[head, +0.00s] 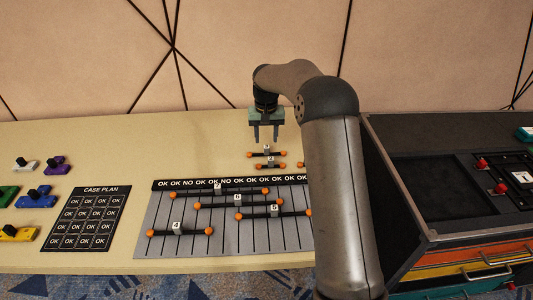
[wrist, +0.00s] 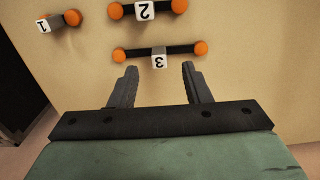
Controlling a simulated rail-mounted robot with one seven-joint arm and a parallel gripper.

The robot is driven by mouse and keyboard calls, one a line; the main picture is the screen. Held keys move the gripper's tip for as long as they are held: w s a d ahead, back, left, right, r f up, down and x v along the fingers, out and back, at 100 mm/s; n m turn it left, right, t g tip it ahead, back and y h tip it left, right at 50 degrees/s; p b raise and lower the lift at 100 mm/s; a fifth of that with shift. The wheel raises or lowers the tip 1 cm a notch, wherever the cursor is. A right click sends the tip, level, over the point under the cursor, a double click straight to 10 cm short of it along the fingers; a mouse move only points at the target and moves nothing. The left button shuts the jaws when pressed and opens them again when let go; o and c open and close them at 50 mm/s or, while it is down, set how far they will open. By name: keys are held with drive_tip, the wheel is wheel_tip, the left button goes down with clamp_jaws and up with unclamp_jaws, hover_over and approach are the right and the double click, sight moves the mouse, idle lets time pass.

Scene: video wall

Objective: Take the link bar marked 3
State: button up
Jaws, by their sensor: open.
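The link bar marked 3 (wrist: 159,57) is a black rod with orange balls at both ends and a white number block in the middle. It lies on the cream tabletop. In the head view it is the farther bar (head: 266,154) of two small ones, its number too small to read there. My gripper (head: 266,139) is open and empty above the table, on the far side of this bar. In the wrist view the fingertips (wrist: 160,68) are just short of the rod, one on each side of the number block, with nothing between them.
Link bar 2 (wrist: 146,10) lies parallel just beyond bar 3. Link bar 1 (wrist: 57,20) lies to the left in the wrist view. In the head view, a striped board (head: 190,245) holds several numbered bars, and a dark console (head: 400,150) stands right of my arm.

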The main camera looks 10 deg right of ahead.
sight(267, 146)
drive_tip(key=shift+w+d+f, duration=0.1)
drive_tip(key=shift+f, duration=2.6)
clamp_jaws()
